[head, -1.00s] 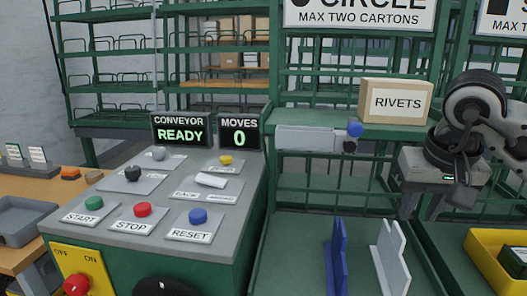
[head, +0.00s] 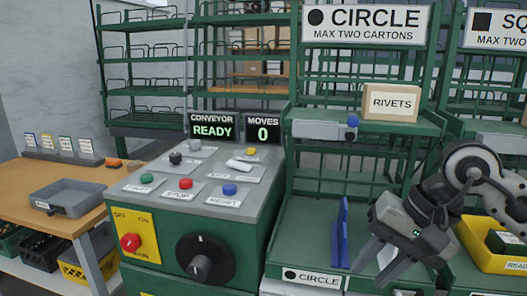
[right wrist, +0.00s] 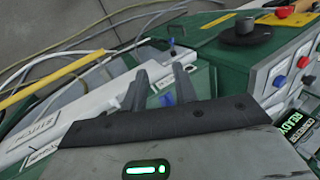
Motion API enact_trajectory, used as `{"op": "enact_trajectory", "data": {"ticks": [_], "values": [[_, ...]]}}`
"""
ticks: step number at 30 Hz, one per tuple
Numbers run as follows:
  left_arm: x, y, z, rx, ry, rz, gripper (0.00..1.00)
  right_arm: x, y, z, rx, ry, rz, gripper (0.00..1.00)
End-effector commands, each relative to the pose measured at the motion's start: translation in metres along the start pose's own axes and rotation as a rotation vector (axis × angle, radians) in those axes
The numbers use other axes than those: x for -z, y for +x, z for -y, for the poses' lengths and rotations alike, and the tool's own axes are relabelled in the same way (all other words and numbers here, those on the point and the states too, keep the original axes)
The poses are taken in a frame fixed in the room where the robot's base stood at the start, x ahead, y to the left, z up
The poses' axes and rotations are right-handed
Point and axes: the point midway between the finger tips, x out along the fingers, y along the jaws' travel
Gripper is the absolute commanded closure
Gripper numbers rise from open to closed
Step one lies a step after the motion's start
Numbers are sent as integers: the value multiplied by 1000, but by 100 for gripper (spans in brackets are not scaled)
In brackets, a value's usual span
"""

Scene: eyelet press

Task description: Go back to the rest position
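My right gripper (head: 372,274) is in front of the circle bay, at the right of the head view. Its two fingers are apart, point down and to the left, and hold nothing. In the right wrist view the fingers (right wrist: 161,72) also stand apart with nothing between them. My left gripper is not in view. The rivets carton (head: 391,104) sits on the shelf above, apart from my gripper.
The control console (head: 200,225) with its buttons stands left of the gripper. A blue upright divider (head: 341,236) is close beside the fingers. A yellow bin (head: 478,247) is at right. A wooden table (head: 35,181) with a grey tray (head: 66,198) is far left.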

Motion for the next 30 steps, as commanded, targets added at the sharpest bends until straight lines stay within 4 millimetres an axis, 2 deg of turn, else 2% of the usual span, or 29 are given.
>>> {"op": "enact_trajectory", "data": {"ticks": [3,6,9,10,12,14,16,18,19,21,23,24,27,30], "values": [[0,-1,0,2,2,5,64,-36,28,30,171,136,194,71],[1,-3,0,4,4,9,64,-78,42,68,366,366,464,71],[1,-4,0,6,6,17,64,-111,35,107,561,724,833,71],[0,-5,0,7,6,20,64,-115,30,116,609,847,952,71],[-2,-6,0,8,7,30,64,-113,16,130,696,1150,1238,71],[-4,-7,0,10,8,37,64,-100,9,133,743,1424,1490,71],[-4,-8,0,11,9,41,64,-77,9,124,766,1755,1796,71],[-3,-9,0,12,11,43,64,-51,23,101,759,2091,2109,71],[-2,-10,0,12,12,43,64,-42,34,87,-694,-2078,-2089,71],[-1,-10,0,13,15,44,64,-27,66,49,-486,-1789,-1804,71],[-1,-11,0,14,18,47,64,-25,97,15,-354,-1559,-1590,71],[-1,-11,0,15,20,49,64,-29,117,-7,-287,-1419,-1462,71],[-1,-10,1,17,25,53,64,-51,160,-52,-164,-1115,-1200,71],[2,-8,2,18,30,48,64,-78,191,-84,-93,-891,-1011,71]]}}
